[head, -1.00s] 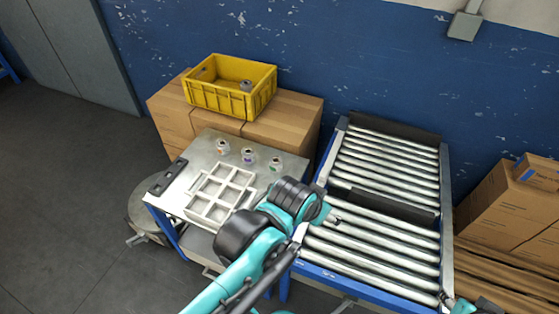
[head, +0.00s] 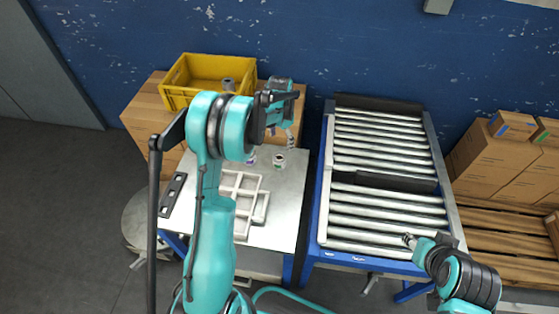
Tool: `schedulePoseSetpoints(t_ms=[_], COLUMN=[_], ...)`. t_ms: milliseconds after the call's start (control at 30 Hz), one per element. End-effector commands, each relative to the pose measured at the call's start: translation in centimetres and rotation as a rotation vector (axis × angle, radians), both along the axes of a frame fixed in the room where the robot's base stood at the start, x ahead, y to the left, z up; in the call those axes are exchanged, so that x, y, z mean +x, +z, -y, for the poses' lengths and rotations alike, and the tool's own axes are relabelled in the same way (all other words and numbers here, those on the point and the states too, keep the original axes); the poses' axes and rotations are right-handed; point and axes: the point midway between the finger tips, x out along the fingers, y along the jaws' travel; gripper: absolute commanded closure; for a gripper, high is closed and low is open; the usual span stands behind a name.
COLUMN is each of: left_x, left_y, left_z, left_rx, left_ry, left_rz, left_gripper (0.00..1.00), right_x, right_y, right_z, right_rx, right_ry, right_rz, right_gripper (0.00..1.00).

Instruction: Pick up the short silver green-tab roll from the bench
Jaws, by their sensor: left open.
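The short silver roll with a green tab (head: 280,161) stands upright on the metal bench (head: 285,205), near its back right. A similar roll with a purple tab (head: 251,161) stands to its left, partly behind my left arm. My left gripper (head: 286,136) is open and empty, pointing down above and a little behind the green-tab roll, apart from it. Its fingers are small and partly hidden by its own wrist. My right gripper (head: 409,240) is at the front right, over the roller conveyor; its jaws are too small to read.
A white divided tray (head: 262,207) lies on the bench, partly behind my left arm. A yellow crate (head: 178,98) with a grey roll (head: 228,86) sits on cardboard boxes behind. The roller conveyor (head: 385,155) stands to the right. The bench's right side is clear.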

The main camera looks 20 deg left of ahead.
Motion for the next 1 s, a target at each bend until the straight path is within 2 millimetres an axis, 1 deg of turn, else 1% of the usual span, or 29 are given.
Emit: schedulePoseSetpoints(t_ms=[33, 100, 200, 333, 500, 667, 800, 900, 1000], left_x=[0.6, 1.1, 1.4, 1.5, 1.6, 1.6, 1.8, 1.8, 1.8], left_y=[-1.4, -3.1, -4.8, -6.3, -8.4, -9.7, -12.0, -13.4, -13.9], left_z=[-0.6, -1.2, -1.8, -2.1, -2.1, -1.9, -1.4, -1.5, -1.5], left_rx=[-0.002, -0.006, -0.01, -0.013, -0.013, -0.013, -0.013, -0.013, -0.013], left_ry=[-0.011, -0.03, -0.049, -0.06, -0.062, -0.061, -0.062, -0.061, -0.061], left_rz=[-0.017, -0.04, -0.062, -0.074, -0.077, -0.075, -0.075, -0.074, -0.074], left_gripper=[0.28, 0.28, 0.28, 0.28, 0.28, 0.28, 0.28, 0.28, 0.28], right_x=[0.0, 0.0, 0.0, 0.0, 0.0, 0.0, 0.0, 0.0, 0.0], right_y=[0.3, 0.5, 0.7, 0.6, -0.2, -0.9, -2.2, -2.8, -2.9], right_z=[0.0, 0.0, 0.0, 0.0, 0.0, 0.0, 0.0, 0.0, 0.0], right_rx=[0.0, 0.0, 0.0, 0.0, 0.0, 0.0, 0.0, 0.0, 0.0], right_ry=[0.0, 0.0, 0.0, 0.0, 0.0, 0.0, 0.0, 0.0, 0.0], right_rz=[0.0, 0.0, 0.0, 0.0, 0.0, 0.0, 0.0, 0.0, 0.0], right_gripper=[0.6, 0.6, 0.6, 0.6, 0.6, 0.6, 0.6, 0.6, 0.6])
